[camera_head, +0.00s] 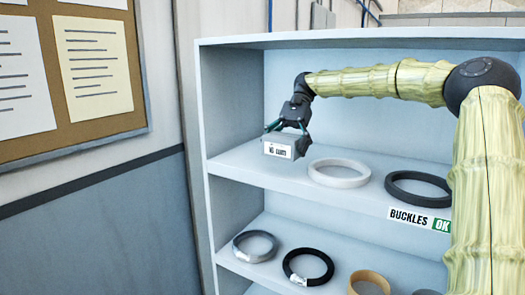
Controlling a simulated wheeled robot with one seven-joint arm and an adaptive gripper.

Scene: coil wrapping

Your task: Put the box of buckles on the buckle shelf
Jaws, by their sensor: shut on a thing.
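The box of buckles (283,149) is a small grey box with a white printed label on its front. It is at the left part of the upper visible shelf (238,164), whose front edge carries a "BUCKLES OK" label (419,220). My gripper (287,127) reaches down from above and is shut on the box, one finger at each side. The box appears at shelf height near the front edge; I cannot tell whether its underside touches the board.
A white ring (339,181) and a black ring (393,188) lie right of the box on the same shelf. Several rings, including a grey one (244,253), lie on the shelf below. The cabinet's left side wall (204,120) is close. A notice board (70,130) hangs at left.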

